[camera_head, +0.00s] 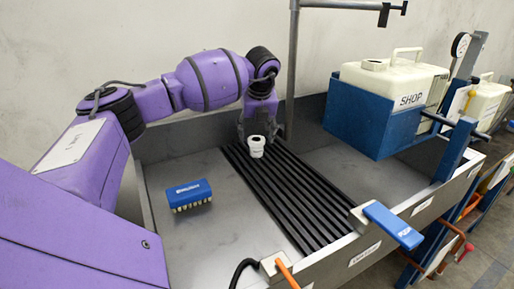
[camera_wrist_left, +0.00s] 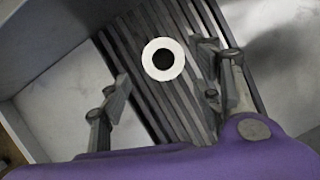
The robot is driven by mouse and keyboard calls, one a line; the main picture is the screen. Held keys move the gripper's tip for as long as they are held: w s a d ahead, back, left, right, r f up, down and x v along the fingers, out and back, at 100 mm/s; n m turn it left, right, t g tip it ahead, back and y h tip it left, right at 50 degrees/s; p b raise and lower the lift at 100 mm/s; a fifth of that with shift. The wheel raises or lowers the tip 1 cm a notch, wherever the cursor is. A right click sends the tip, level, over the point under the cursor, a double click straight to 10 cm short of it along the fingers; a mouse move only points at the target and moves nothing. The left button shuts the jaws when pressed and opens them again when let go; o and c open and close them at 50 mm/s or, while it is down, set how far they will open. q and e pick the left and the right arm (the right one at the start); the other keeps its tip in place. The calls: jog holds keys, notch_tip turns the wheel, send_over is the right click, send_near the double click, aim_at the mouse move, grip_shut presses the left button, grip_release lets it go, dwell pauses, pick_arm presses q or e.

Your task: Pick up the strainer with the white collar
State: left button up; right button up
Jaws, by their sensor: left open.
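The strainer with the white collar (camera_head: 256,147) stands on the black slatted rack in the sink-like tray. In the left wrist view its white collar (camera_wrist_left: 163,59) shows from above as a ring around a dark hole. My left gripper (camera_wrist_left: 168,98) is open, with one finger on each side of the picture and the strainer a little beyond and between them. In the head view my left gripper (camera_head: 250,132) is at the strainer, mostly above and behind it. The gap between fingers and strainer is hard to judge. My right gripper is not in view.
The black slatted rack (camera_head: 290,208) runs along the metal tray. A blue brush (camera_head: 189,194) lies on the tray floor to the left. A white SHOP container (camera_head: 392,82) sits in a blue holder (camera_head: 372,121) at the right. A blue-handled item (camera_head: 393,225) is at the front rim.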

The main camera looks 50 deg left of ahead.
aim_at(255, 140)
pick_arm(q)
jog(key=x, duration=0.5)
jog(key=shift+w+a+f, duration=0.1)
jog(key=shift+w, duration=0.1)
jog(key=c, duration=1.1)
